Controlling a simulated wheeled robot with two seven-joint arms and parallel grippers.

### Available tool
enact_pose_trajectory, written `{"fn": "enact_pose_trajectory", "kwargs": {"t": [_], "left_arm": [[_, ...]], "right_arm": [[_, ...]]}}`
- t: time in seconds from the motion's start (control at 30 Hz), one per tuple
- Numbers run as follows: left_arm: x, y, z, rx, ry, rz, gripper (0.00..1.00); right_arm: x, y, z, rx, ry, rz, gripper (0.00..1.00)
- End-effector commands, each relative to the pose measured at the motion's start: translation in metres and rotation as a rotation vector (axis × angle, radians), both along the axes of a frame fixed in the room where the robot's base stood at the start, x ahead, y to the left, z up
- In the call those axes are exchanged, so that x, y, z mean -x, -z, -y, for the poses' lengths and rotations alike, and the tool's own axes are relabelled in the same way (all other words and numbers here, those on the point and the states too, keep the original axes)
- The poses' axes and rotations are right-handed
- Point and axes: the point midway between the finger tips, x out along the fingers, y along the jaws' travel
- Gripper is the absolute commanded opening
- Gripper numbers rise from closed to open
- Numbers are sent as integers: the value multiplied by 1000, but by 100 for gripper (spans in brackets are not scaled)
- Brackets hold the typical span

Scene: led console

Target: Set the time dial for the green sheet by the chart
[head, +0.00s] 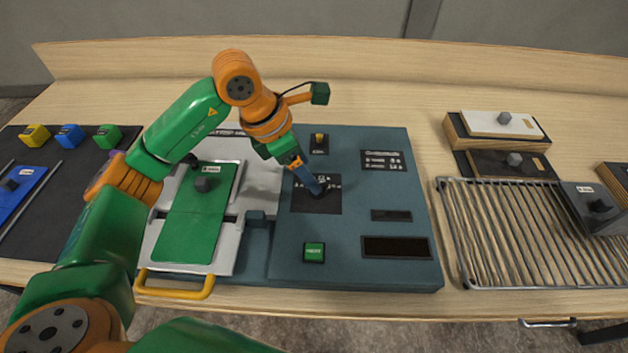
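The blue-grey console (350,272) stands in the middle of the table. The green sheet (180,235), with a dark knob on it, lies on the open pale tray (225,255) at the console's left. The time dial is on a black panel (303,205) with small white marks; my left gripper largely hides the dial. My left gripper (320,192) points down with its blue fingers at the dial; I cannot tell whether they are closed on it. A small chart (382,160) with white rows is at the console's upper right, too small to read. My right gripper is not in view.
Yellow, blue and green blocks (69,136) sit on a dark mat at left. A wire rack (530,235) and knobbed blocks (503,124) are at right.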

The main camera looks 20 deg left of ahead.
Motion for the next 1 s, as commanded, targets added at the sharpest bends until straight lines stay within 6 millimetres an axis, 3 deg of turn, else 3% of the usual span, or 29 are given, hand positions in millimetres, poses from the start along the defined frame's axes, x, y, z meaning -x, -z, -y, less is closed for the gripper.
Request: {"fn": "enact_pose_trajectory", "kwargs": {"t": [0.23,0.5,0.8,1.0], "left_arm": [[-9,34,12,1,0,-2,77],[-11,40,13,0,0,0,77],[-11,39,13,1,-1,0,0],[-11,40,13,0,-12,2,0]], "right_arm": [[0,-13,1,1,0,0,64],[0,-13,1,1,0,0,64],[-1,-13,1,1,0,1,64],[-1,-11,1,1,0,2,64]]}}
